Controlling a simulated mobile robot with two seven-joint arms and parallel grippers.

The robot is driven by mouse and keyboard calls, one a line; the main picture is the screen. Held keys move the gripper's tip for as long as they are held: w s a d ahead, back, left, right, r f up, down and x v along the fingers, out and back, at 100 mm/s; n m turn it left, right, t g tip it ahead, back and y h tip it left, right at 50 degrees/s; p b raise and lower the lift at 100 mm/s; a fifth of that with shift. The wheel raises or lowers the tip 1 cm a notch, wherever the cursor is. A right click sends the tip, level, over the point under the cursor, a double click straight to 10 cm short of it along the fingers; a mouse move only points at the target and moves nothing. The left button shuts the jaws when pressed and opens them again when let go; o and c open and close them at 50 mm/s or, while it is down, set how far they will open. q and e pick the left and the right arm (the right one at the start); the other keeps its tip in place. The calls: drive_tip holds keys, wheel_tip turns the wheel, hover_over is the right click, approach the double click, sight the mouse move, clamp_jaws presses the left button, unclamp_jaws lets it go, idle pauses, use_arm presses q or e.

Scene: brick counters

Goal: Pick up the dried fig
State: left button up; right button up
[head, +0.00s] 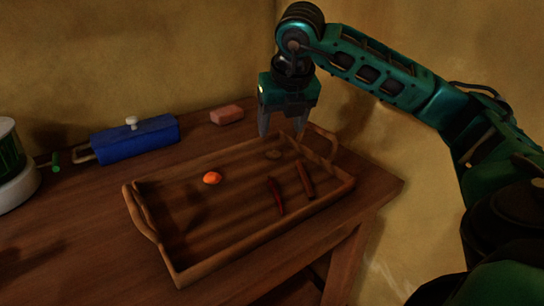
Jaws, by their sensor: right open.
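A small, flat brown piece (273,154), which looks like the dried fig, lies in the wooden tray (222,248) near its back right corner. It is dim and close in colour to the tray floor. My right gripper (282,132) points down above the tray's back edge, close to the brown piece. Its two fingers are apart with nothing between them, and they do not appear to touch the piece. My left gripper is not in view.
The tray also holds an orange fruit-like piece (212,178), a dark red pod (275,196) and a brown stick (305,180). Behind it are a pink block (227,114) and a blue lidded box (135,140). A white and green container (14,175) stands far left. Walls close the back and right.

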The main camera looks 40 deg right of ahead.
sight(275, 151)
drive_tip(key=b+x, duration=0.1)
drive_tip(key=x, duration=0.7)
drive_tip(key=shift+a+f, duration=0.15)
drive_tip(key=c, duration=1.1)
